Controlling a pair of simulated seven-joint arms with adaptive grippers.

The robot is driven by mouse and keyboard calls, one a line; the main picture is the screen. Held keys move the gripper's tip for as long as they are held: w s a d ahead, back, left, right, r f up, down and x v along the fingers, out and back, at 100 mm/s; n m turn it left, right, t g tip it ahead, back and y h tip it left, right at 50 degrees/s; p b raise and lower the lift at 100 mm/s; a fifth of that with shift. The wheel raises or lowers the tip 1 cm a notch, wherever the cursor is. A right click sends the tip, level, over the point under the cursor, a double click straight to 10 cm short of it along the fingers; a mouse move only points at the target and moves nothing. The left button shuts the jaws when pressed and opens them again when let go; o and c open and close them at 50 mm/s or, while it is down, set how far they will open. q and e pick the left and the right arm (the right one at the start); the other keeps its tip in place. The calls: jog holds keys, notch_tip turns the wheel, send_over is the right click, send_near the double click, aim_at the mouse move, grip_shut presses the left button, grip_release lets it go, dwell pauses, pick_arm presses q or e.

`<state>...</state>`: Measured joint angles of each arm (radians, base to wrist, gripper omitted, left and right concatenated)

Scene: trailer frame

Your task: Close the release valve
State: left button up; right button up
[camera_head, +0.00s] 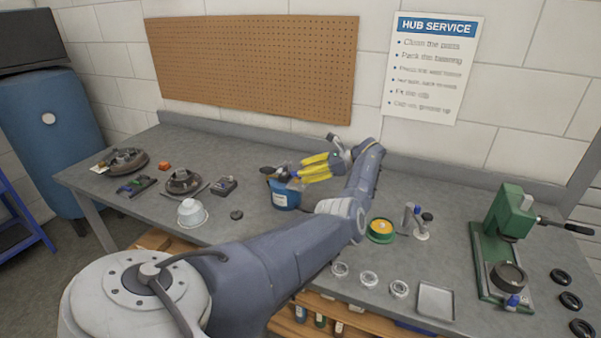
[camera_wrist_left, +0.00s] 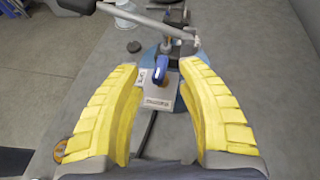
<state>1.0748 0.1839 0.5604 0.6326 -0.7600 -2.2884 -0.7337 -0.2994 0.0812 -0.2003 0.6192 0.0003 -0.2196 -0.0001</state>
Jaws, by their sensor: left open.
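A blue round pot-like unit (camera_head: 285,198) stands on the bench under my left gripper, and its blue rim shows in the wrist view (camera_wrist_left: 182,103). On top is a grey metal block (camera_wrist_left: 152,98) with a small label. A blue lever (camera_wrist_left: 160,68) sits on the block; I take it for the release valve, and cannot tell whether it is closed. My left gripper (camera_head: 303,169) has yellow fingers, open. In the wrist view the fingers stand on either side of the block and lever, with visible gaps. My right gripper is not in view.
A grey bar (camera_wrist_left: 150,20) crosses above the unit's far side. A white cup-like part (camera_head: 191,213) and hub parts (camera_head: 184,182) lie to the left on the bench. A yellow-topped green tin (camera_head: 380,229), metal rings (camera_head: 369,279) and a green press (camera_head: 505,235) stand to the right.

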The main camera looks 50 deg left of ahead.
pick_arm(q)
jog(key=shift+v, duration=2.7)
jog(key=shift+a, duration=0.1)
